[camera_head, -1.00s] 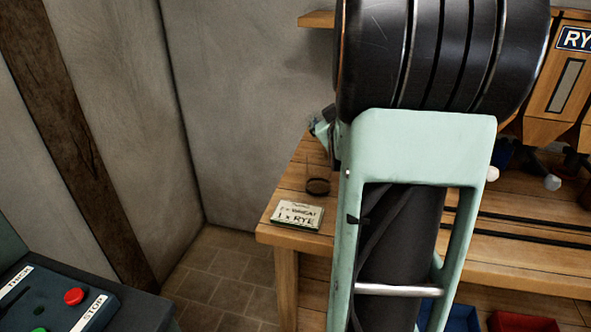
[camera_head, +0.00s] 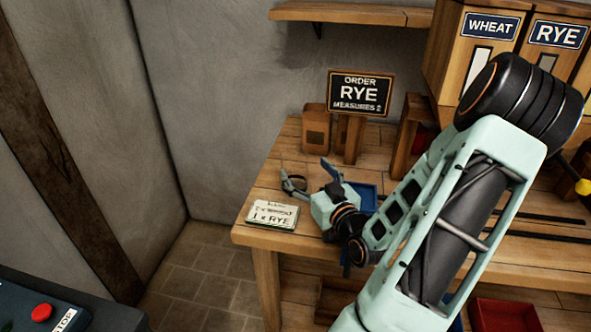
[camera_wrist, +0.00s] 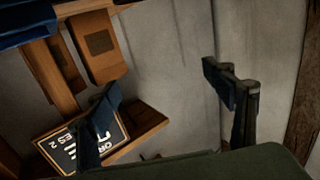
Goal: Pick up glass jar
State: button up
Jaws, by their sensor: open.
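The glass jar (camera_head: 296,184) shows only faintly in the head view, as a small dark-bottomed shape on the bench behind the order card. A finger seems to overlap it, so its outline is unclear. My gripper (camera_head: 306,170) is low over the left end of the bench, fingers spread and pointing away toward the wall. It is close to the jar; I cannot tell whether the jar lies between the fingers. In the wrist view the two fingers of my gripper (camera_wrist: 165,85) stand wide apart, and I make out no jar between them.
A blue tray (camera_head: 366,194) sits right of my gripper. An order sign (camera_head: 360,93) and a wooden box (camera_head: 315,130) stand behind. Wheat (camera_head: 482,55) and rye (camera_head: 552,60) bins stand at right.

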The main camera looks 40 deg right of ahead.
aim_at(289, 149)
jog(key=shift+w+r, duration=0.1)
jog(key=shift+w, duration=0.25)
jog(key=x, duration=0.6)
jog(key=shift+w+d+p, duration=0.2)
jog(key=shift+w+p, duration=0.1)
jog(key=shift+w, duration=0.05)
jog(key=shift+r, duration=0.1)
jog(key=c, duration=1.9)
